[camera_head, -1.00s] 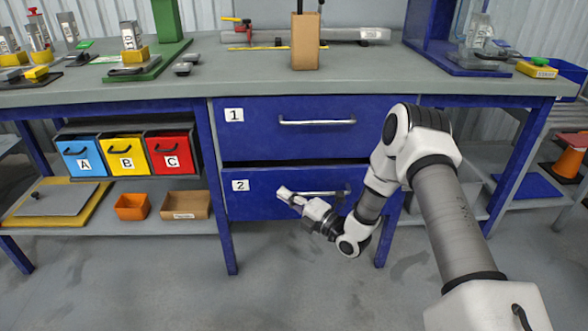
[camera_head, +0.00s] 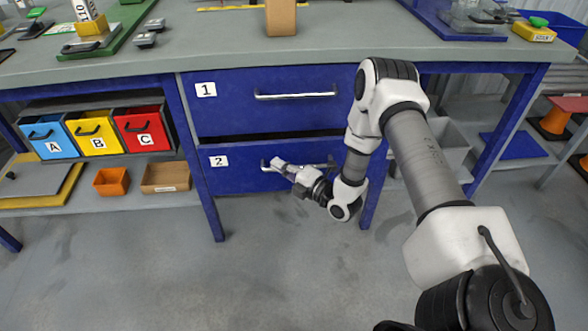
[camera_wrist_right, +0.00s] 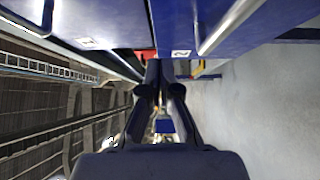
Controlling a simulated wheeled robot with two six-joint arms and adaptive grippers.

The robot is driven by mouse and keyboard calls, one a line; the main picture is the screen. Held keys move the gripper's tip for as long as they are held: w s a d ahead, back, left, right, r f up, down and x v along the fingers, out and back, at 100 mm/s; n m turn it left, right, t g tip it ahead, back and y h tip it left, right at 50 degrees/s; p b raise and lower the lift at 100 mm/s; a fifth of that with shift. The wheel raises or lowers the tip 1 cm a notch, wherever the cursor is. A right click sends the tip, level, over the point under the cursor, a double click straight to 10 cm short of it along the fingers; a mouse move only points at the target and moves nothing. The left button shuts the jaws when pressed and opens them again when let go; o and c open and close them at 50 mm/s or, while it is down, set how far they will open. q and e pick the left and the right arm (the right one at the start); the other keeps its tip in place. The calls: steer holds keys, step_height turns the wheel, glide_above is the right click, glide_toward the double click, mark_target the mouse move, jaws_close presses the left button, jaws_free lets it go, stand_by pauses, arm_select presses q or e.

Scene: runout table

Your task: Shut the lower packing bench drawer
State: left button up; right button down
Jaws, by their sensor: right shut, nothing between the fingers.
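The lower packing bench drawer (camera_head: 240,178) is blue, marked 2, with a metal bar handle (camera_head: 318,166). A dark gap shows above its front, which stands slightly out from the bench. My right gripper (camera_head: 277,164) is shut and empty at the drawer's front, near the left end of the handle, pointing left. I cannot tell whether it touches. In the right wrist view the closed fingers (camera_wrist_right: 160,68) lie close to the drawer front, with the 2 label (camera_wrist_right: 181,53) just beyond and the handle (camera_wrist_right: 222,28) to the right. My left gripper is out of view.
The upper drawer (camera_head: 240,115), marked 1, is shut above. Blue, yellow and red bins (camera_head: 143,130) sit left of the drawers, with an orange tray (camera_head: 111,182) and a cardboard box (camera_head: 165,177) on the shelf below. The floor (camera_head: 280,270) in front is clear.

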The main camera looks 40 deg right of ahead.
mark_target(280, 144)
steer(key=w, duration=0.2)
steer(key=w+d+b, duration=0.1)
steer(key=w, duration=0.1)
steer(key=shift+w+f, duration=0.1)
steer(key=shift+w, duration=0.15)
steer(key=shift+w+d, duration=0.3)
steer(key=shift+w, duration=0.15)
steer(key=w+d, duration=0.1)
steer(key=w+d+b, duration=0.1)
steer(key=w, duration=0.1)
steer(key=shift+w+d, duration=0.1)
steer(key=shift+w, duration=0.15)
steer(key=shift+w+d+r, duration=0.15)
steer(key=shift+d+r, duration=0.05)
steer(key=shift+r, duration=0.2)
steer(key=shift+a, duration=0.1)
